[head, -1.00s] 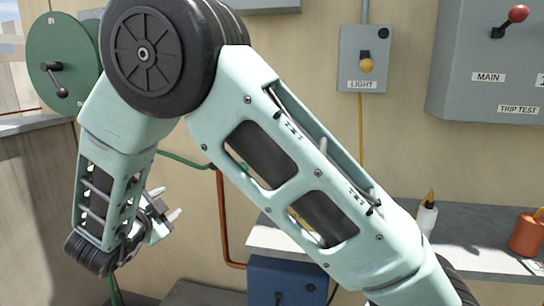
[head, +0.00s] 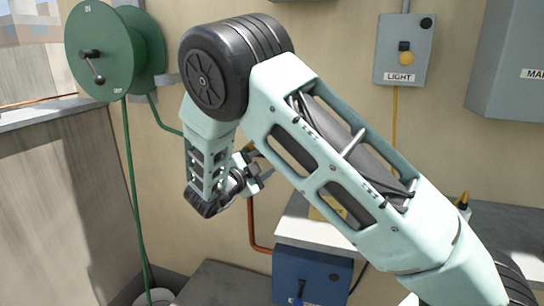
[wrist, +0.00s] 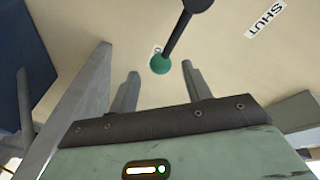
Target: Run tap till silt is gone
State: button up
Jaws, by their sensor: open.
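In the wrist view a dark lever with a green ball knob (wrist: 160,64) stands at the wall, with a "SHUT" label (wrist: 265,18) to its right. Another label is mostly hidden behind the knob. My gripper (wrist: 160,74) is open, and the knob shows between its two fingertips. I cannot tell whether they touch it. In the head view my gripper (head: 254,172) is small, close to the wall above an orange-brown pipe (head: 252,225). My arm hides most of what is there. No water or silt is visible.
A green hose reel (head: 100,50) hangs at upper left, its hose running down to a pale bucket (head: 153,298). A blue box (head: 312,277) sits under the grey shelf (head: 293,225). The light switch box (head: 404,50) and a larger grey panel (head: 510,55) are at right.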

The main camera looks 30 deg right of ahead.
aim_at(269, 159)
jog(key=shift+x, duration=2.45)
grip_shut()
